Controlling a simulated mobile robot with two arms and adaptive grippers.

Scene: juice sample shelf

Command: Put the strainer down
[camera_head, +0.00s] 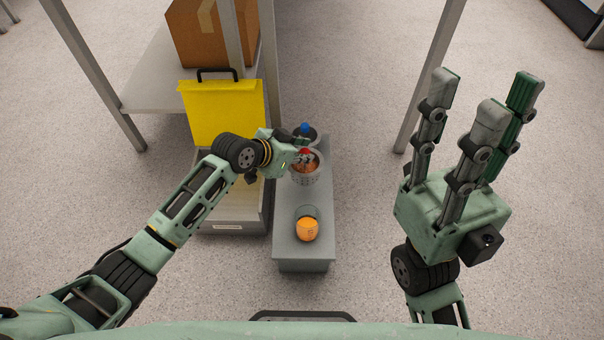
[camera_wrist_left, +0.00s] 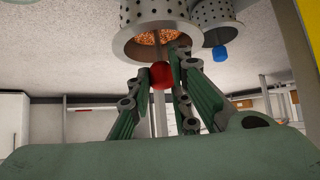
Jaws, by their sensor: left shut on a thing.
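The strainer (camera_head: 305,179) is a perforated grey metal cup with orange pulp inside and a red knob. It is at the far part of the grey bench. My left gripper (camera_head: 304,157) is shut on its red knob. In the left wrist view, the red knob (camera_wrist_left: 161,76) sits between the green fingers, and the strainer (camera_wrist_left: 143,14) shows upside down. I cannot tell whether its bottom touches the bench. My right gripper (camera_head: 482,95) is open and empty, raised at the right with its fingers spread.
The grey bench (camera_head: 290,262) holds a glass of orange juice (camera_head: 307,228) nearer me. A second strainer with a blue knob (camera_head: 305,128) stands just behind the held one. An open yellow case (camera_head: 222,112) is to the left. A cardboard box (camera_head: 195,35) sits on the shelf.

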